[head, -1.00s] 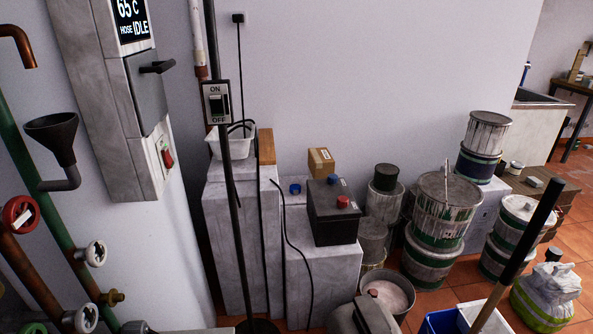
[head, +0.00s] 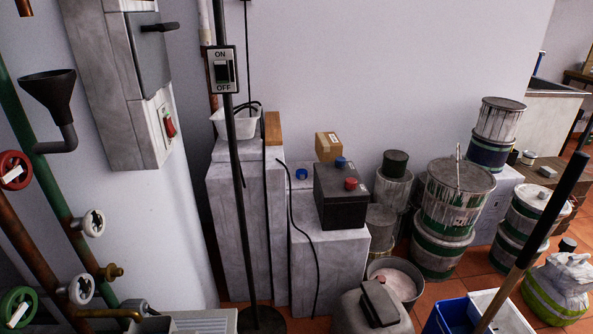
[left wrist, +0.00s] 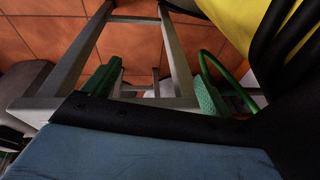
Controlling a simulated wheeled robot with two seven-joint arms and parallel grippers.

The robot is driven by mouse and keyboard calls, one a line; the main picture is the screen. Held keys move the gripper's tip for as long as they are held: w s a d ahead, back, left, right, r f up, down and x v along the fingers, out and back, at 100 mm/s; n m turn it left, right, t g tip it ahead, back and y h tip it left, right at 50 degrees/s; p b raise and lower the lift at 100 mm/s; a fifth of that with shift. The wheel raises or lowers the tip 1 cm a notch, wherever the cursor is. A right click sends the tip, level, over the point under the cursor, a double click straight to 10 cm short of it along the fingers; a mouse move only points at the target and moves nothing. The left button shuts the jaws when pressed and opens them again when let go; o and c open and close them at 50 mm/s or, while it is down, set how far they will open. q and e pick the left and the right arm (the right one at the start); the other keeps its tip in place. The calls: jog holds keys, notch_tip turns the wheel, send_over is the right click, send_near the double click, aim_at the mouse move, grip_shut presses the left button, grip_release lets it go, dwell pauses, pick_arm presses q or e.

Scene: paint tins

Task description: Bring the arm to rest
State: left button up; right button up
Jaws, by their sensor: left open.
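Neither of my arms shows in the head view. In the left wrist view, the two green finger pads of my left gripper (left wrist: 155,93) stand wide apart, with nothing held between them. A grey metal frame (left wrist: 178,62) shows close around and between the pads; I cannot tell whether they touch it. A dark bar and a blue surface (left wrist: 140,152) fill the bottom of that view. My right gripper is in neither view. Paint tins (head: 448,200) stand stacked on the floor at the right in the head view.
A black battery (head: 340,200) and a cardboard box (head: 328,146) stand on grey blocks. A thin black pole with a switch (head: 221,70) rises in front. Pipes with valves (head: 92,223) line the left.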

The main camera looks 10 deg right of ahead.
pick_arm(q)
jog(key=s+d+r+p, duration=0.1)
jog(key=s+r+p, duration=0.2)
jog(key=s+p, duration=0.6)
jog(key=s+d+r+g+h+p, duration=0.1)
jog(key=s+d+r+p, duration=0.1)
jog(key=s+p, duration=0.7)
jog(key=r+p, duration=0.1)
jog(key=p, duration=0.5)
jog(key=shift+d+g, duration=0.25)
jog(key=shift+g, duration=0.05)
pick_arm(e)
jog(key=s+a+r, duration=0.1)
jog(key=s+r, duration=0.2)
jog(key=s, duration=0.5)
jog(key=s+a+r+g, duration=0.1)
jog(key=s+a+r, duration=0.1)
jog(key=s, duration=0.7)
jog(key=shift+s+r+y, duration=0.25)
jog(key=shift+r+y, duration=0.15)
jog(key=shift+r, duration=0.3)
pick_arm(q)
jog(key=shift+r, duration=0.1)
